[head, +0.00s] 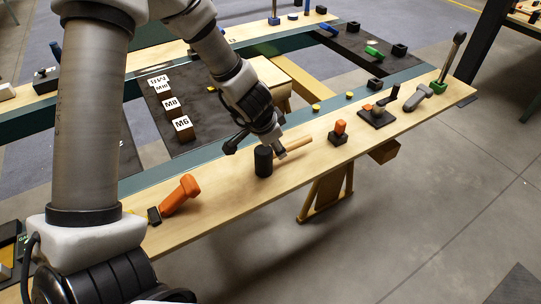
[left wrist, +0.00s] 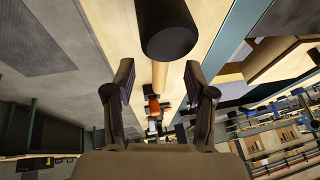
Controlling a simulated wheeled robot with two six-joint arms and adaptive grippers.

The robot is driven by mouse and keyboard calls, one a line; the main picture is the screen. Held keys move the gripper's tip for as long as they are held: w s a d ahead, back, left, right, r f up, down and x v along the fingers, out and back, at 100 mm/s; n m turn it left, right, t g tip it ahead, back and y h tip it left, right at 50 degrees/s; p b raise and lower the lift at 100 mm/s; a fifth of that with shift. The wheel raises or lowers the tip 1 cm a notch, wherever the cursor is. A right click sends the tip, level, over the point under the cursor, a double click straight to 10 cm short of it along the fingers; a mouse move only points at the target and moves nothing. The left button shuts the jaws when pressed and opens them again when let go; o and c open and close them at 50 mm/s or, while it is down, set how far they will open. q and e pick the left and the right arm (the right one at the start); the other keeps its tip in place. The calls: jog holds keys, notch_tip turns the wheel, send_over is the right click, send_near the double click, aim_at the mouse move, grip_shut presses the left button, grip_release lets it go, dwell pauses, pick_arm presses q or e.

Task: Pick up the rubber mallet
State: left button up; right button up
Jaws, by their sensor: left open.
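The rubber mallet lies on the wooden bench top, with a black cylindrical head (head: 263,161) and a pale wooden handle (head: 297,146) pointing right and back. My left gripper (head: 278,151) is at the handle, close to the head, and partly covers it in the head view. In the left wrist view the black head (left wrist: 168,32) is at the top and the handle (left wrist: 160,76) runs down between the two fingers of my open left gripper (left wrist: 158,84). I cannot tell whether either finger touches the handle. My right gripper is not in view.
An orange tool (head: 180,196) lies to the left on the bench (head: 225,200). An orange-topped block (head: 338,133), a dark fixture (head: 377,115) and a grey tool (head: 416,97) stand to the right. Labelled blocks (head: 183,126) sit on the dark mat behind. The bench's front edge is close to the mallet.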

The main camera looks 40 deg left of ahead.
pick_arm(q)
jog(key=shift+w+f+b, duration=0.1)
jog(key=shift+f+b, duration=0.25)
jog(key=shift+f, duration=0.35)
jog(key=b+x, duration=0.2)
jog(key=x, duration=0.1)
jog(key=b+x, duration=0.1)
jog(key=x, duration=0.1)
jog(key=shift+a, duration=0.25)
jog(key=shift+w+r, duration=0.1)
jog(key=shift+d+r, duration=0.1)
jog(key=shift+r, duration=0.05)
jog(key=shift+c, duration=1.1)
jog(key=shift+s, duration=0.2)
grip_shut()
